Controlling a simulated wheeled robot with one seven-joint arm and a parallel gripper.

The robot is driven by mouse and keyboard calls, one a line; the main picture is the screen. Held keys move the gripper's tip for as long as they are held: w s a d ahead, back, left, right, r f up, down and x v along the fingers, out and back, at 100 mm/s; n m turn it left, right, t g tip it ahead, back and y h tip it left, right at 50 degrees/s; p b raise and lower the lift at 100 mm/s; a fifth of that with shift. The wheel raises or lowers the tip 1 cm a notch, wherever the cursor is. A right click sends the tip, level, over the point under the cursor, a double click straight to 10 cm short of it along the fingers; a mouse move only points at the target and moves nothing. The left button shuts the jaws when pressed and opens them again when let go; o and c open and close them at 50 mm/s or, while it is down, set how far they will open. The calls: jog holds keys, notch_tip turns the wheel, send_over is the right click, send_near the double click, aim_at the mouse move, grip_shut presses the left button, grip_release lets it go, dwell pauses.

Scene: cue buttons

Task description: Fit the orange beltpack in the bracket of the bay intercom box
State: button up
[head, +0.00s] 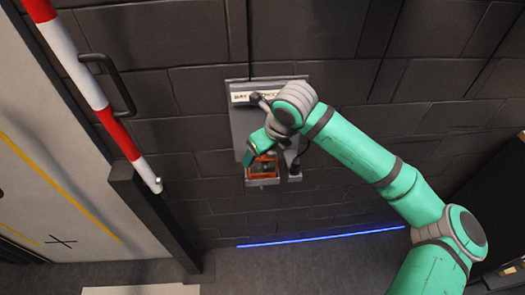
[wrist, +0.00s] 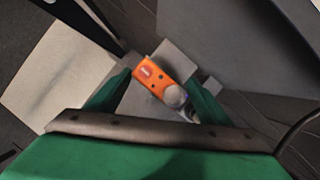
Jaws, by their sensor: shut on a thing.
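The orange beltpack (head: 263,167) is at the lower part of the grey bay intercom box (head: 238,125) on the dark block wall. In the wrist view the beltpack (wrist: 155,78) lies between the two green fingers of my gripper (wrist: 160,90), which is shut on it. It has a round grey knob at one end. The grey bracket (head: 262,182) sits just under the beltpack in the head view. Whether the beltpack is seated in it or just above it I cannot tell. My arm covers the right part of the box.
A red and white striped pole (head: 85,85) and a dark post (head: 150,210) stand to the left. A small dark handset-like part (head: 295,168) hangs beside the bracket. A blue light strip (head: 320,237) runs along the foot of the wall.

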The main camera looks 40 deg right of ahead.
jog(key=shift+f, duration=0.65)
jog(key=o, duration=1.7)
jog(key=v, duration=1)
jog(key=shift+r, duration=0.4)
jog(key=shift+s, duration=0.1)
